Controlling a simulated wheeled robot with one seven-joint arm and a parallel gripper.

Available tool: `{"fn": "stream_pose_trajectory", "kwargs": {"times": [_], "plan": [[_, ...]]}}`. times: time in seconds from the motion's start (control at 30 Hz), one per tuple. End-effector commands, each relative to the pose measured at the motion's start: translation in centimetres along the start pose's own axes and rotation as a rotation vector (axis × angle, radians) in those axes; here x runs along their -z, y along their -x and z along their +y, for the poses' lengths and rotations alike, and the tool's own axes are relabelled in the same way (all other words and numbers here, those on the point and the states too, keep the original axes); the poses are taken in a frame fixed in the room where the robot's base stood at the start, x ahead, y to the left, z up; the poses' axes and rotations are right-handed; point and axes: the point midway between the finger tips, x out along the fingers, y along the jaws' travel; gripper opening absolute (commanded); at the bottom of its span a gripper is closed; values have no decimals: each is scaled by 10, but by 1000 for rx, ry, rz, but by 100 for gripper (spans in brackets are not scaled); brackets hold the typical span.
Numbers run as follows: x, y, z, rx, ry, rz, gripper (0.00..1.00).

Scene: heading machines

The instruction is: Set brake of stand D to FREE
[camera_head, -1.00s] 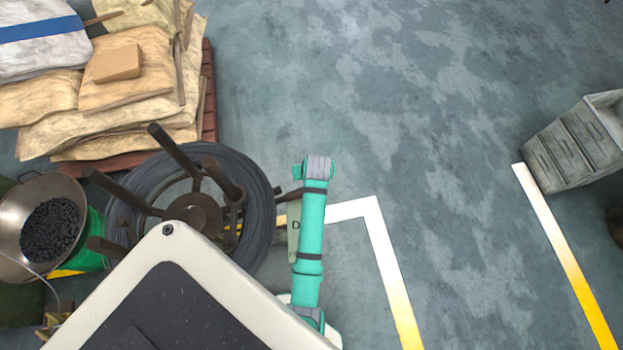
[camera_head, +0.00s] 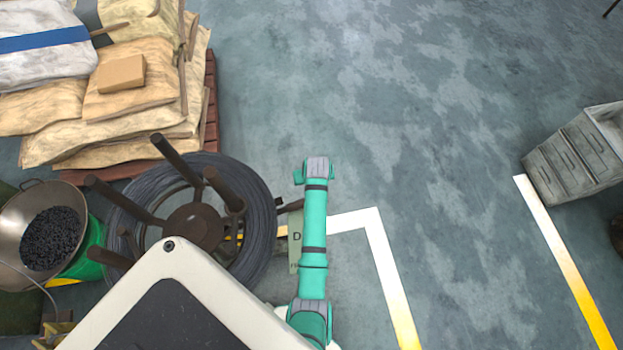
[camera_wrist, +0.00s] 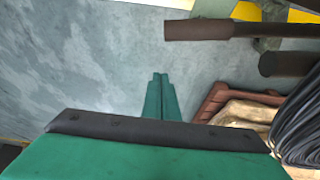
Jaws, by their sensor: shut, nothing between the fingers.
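Stand D is a reel with brown posts around a hub (camera_head: 195,226), holding a coil of dark wire (camera_head: 262,208). A pale plate lettered D (camera_head: 295,240) is beside it, partly covered by my green arm. A short brown bar (camera_head: 290,206) sticks out right of the coil, beside my arm; it may be the brake lever. In the wrist view, a brown bar with a thicker end (camera_wrist: 200,30) lies ahead and right of my gripper (camera_wrist: 160,76). My gripper is shut and empty, apart from that bar. The brake's setting cannot be read.
A bowl of dark pieces (camera_head: 50,238) stands left of the coil. Stacked sacks (camera_head: 130,110) lie on a red-brown pallet (camera_head: 210,100) behind it. A grey drawer cabinet (camera_head: 580,155) stands far right.

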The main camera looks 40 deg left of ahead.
Motion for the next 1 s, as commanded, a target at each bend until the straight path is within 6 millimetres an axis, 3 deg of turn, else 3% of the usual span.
{"fn": "stream_pose_trajectory", "kwargs": {"times": [0.37, 0.7, 1.0], "plan": [[1, -52, -1, 1, 1, 0, 0], [-33, -49, -1, 1, -1, 1, 0], [-39, -47, -1, 1, 1, 2, 0]]}}
